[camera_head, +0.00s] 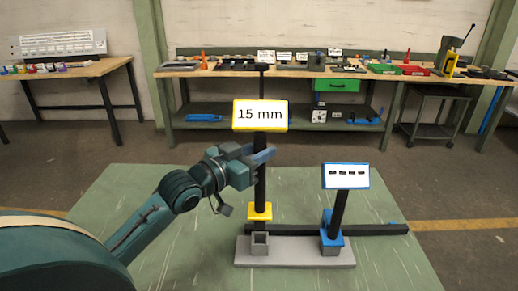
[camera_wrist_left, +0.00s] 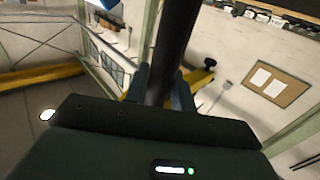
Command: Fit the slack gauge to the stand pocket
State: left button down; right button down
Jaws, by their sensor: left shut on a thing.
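The slack gauge is a black upright post (camera_head: 260,182) with a white "15 mm" plate (camera_head: 260,115) framed in yellow and a yellow block (camera_head: 259,212) near its foot. My left gripper (camera_head: 262,157) is shut on the post below the plate. In the left wrist view the dark post (camera_wrist_left: 176,45) stands between the fingers (camera_wrist_left: 160,90). The grey stand (camera_head: 300,252) has a square grey pocket (camera_head: 260,244) at its left end. The yellow block appears just above the pocket; I cannot tell whether the post's foot is inside. My right gripper is not in view.
A blue-framed display plate (camera_head: 345,176) on a black post rises from a blue block (camera_head: 331,237) at the stand's right. A black bar (camera_head: 375,229) lies along the stand and past its right end. The green tabletop (camera_head: 400,265) around is clear. Workbenches stand behind.

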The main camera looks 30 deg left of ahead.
pick_arm(q)
notch_tip(320, 180, down, 3)
jog(key=shift+f+b, duration=0.1)
jog(key=shift+b, duration=0.9)
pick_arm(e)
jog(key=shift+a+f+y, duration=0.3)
pick_arm(q)
jog(key=shift+p, duration=0.35)
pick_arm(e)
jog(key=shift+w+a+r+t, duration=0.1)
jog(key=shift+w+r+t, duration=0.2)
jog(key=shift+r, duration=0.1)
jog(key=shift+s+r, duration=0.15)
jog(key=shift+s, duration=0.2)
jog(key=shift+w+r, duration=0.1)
pick_arm(q)
jog(key=shift+p, duration=0.6)
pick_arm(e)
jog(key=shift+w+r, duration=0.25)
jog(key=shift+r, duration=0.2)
